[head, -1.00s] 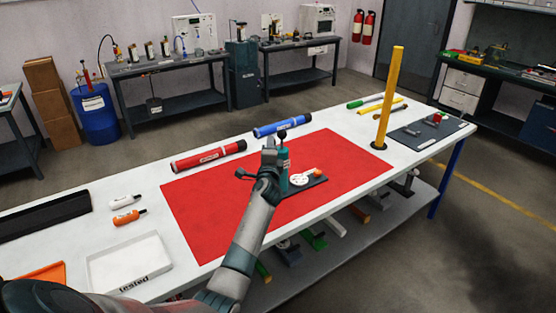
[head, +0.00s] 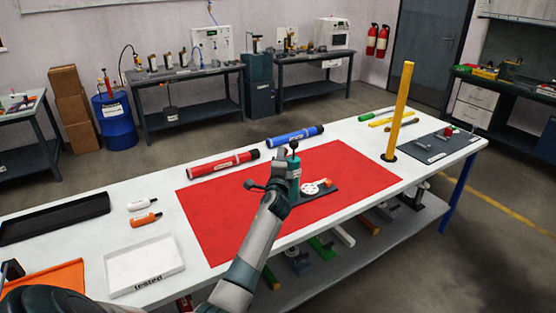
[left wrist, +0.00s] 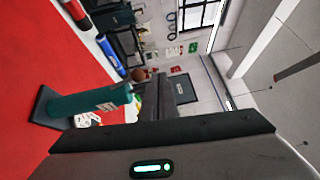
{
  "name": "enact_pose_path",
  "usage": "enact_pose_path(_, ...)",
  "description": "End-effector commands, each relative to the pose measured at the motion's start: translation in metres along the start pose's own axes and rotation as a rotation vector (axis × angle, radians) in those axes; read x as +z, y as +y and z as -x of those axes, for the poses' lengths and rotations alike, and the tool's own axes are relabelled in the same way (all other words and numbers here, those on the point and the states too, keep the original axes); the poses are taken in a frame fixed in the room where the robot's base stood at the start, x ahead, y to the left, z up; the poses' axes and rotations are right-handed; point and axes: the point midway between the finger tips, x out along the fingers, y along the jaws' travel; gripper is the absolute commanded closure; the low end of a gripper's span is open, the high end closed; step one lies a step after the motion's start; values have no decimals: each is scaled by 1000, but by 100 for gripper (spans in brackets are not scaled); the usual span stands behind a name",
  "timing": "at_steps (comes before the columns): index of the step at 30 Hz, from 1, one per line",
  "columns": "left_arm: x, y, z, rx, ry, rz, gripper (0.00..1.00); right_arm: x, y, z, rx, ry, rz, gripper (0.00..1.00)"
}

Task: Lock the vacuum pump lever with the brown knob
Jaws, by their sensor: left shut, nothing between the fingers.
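The vacuum pump stands upright on the red mat (head: 225,230), with a teal cylinder (head: 294,171), a dark base plate (head: 323,193) and a white disc (head: 310,188). A dark round knob (head: 294,145) tops it in the head view. In the left wrist view the teal cylinder (left wrist: 90,105) lies across the left, with a brown knob (left wrist: 138,74) beyond its end. My left gripper (head: 279,158) is shut and empty, close beside the pump's left side; contact cannot be told. A second dark knob (head: 250,185) shows left of my wrist. My arm hides part of the pump. My right gripper is out of view.
A red tube (head: 222,163) and a blue tube (head: 295,137) lie behind the mat. A tall yellow post (head: 400,110) stands right. A white tray (head: 145,264) and two small bottles lie left. The mat's left half is mostly clear.

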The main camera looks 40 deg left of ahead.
Motion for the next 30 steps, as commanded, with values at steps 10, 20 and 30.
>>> enact_pose_path(10, 2, -17, 34, -2, 3, -1, 100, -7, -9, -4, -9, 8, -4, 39)
enact_pose_path(20, 5, -36, 68, -1, 2, 0, 100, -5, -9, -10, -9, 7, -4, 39)
enact_pose_path(30, 6, -40, 74, -1, 2, 0, 100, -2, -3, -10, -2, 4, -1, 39)
